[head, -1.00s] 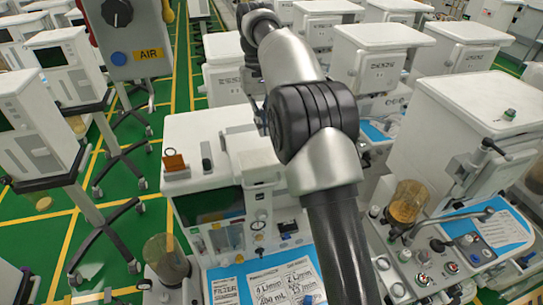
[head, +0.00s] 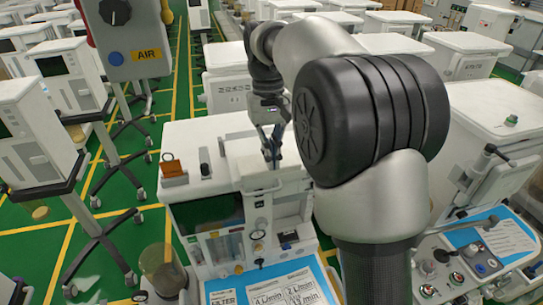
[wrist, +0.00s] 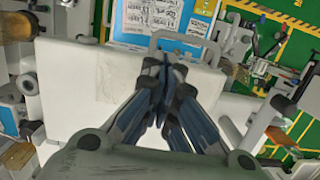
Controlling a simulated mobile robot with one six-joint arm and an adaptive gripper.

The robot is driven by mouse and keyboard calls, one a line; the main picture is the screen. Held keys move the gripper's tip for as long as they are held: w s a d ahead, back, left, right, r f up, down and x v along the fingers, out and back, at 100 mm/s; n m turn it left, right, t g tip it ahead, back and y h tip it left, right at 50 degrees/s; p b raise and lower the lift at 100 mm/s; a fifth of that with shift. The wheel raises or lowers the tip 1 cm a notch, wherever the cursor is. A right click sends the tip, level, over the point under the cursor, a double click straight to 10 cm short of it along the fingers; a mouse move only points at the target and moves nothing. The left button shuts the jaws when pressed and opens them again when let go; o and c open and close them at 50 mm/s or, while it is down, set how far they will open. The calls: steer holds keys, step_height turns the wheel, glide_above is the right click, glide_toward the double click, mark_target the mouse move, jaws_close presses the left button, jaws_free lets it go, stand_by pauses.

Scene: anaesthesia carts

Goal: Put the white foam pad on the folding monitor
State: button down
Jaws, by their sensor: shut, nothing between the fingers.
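My gripper (head: 271,158) is shut and empty, pointing down close over the top of the middle white cart (head: 185,140). In the wrist view its fingertips (wrist: 165,68) meet over a broad white surface (wrist: 75,85) with a faint rectangular patch. A pale raised block (head: 240,150) stands beside the fingers on the cart top. I cannot tell whether it is the foam pad or part of the folding monitor; neither is clearly identifiable. I cannot tell whether the fingertips touch the surface.
A small orange-brown item (head: 171,165) and a dark upright item (head: 205,168) stand at the cart top's left. A blue sheet with printed labels (head: 265,288) lies at the front. Another white cart (head: 480,95) stands close at right. Green floor (head: 120,235) shows at left.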

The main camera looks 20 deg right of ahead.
steer(key=shift+f, duration=0.15)
steer(key=shift+w+p, duration=0.25)
steer(key=shift+p, duration=0.5)
steer(key=w+p, duration=0.4)
steer(key=w, duration=0.1)
steer(key=shift+w+p, duration=0.3)
steer(key=shift+w, duration=0.45)
steer(key=shift+w+f, duration=0.1)
